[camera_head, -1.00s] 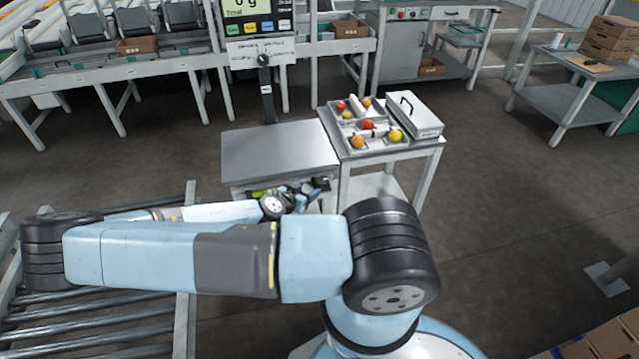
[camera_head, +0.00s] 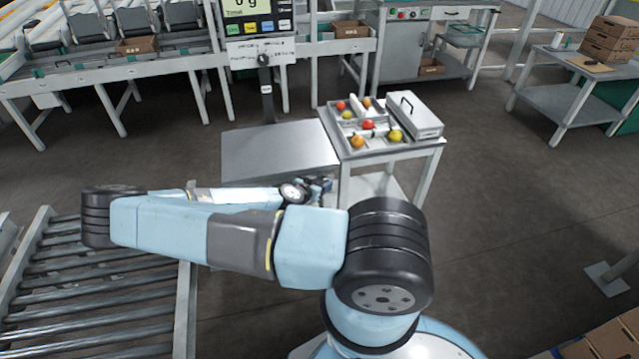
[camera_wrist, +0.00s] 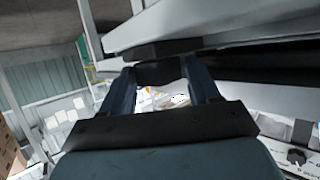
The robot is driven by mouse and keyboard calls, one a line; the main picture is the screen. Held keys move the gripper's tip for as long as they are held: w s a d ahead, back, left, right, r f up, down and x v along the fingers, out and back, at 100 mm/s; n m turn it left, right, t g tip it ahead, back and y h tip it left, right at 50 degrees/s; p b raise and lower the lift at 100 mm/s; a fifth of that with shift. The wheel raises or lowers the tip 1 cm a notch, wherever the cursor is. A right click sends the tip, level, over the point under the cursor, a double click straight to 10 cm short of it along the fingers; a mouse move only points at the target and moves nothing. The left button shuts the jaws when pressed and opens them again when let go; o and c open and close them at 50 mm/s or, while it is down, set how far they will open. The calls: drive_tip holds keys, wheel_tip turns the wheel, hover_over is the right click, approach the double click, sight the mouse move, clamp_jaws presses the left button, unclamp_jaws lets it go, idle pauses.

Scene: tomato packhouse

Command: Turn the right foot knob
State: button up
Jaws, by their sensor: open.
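The scale's flat steel platform (camera_head: 275,150) stands ahead of me; its underside edge (camera_wrist: 150,28) runs across the top of the wrist view. My gripper (camera_head: 322,184) is low at the platform's front right corner, partly hidden by my arm in the head view. In the wrist view my gripper (camera_wrist: 160,85) is open, its two fingers apart. A dark block (camera_wrist: 158,72), apparently the right foot knob, shows between the fingertips under the platform. I cannot tell whether the fingers touch it. The head view does not show the knob clearly.
A grey side table (camera_head: 395,149) with a tray of tomatoes and a closed metal case (camera_head: 414,114) stands close to the platform's right. A roller conveyor (camera_head: 100,300) lies at left. The scale's display (camera_head: 248,8) rises behind on a post.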

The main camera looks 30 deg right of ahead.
drive_tip(key=c, duration=0.8)
drive_tip(key=shift+o, duration=0.2)
drive_tip(key=shift+n+t+y, duration=0.3)
drive_tip(key=shift+n, duration=0.1)
drive_tip(key=n+t, duration=0.1)
drive_tip(key=n+t+y, duration=0.2)
drive_tip(key=shift+s+d, duration=0.25)
drive_tip(key=n+t+y, duration=0.1)
drive_tip(key=n+y, duration=0.2)
drive_tip(key=n+t+y, duration=0.1)
drive_tip(key=shift+s+d+t+y, duration=0.15)
drive_tip(key=shift+d+t+y, duration=0.15)
drive_tip(key=shift+d, duration=0.05)
drive_tip(key=n+y, duration=0.3)
drive_tip(key=shift+d+n+t+y, duration=0.2)
drive_tip(key=shift+n+t+y, duration=0.2)
drive_tip(key=shift+d+r+n+g+y, duration=0.1)
drive_tip(key=shift+n+g+y, duration=0.05)
drive_tip(key=shift+n+y, duration=0.95)
drive_tip(key=shift+d+n+g+y, duration=0.1)
drive_tip(key=shift+n+g+y, duration=0.05)
drive_tip(key=shift+n+y, duration=1.25)
drive_tip(key=shift+y, duration=0.3)
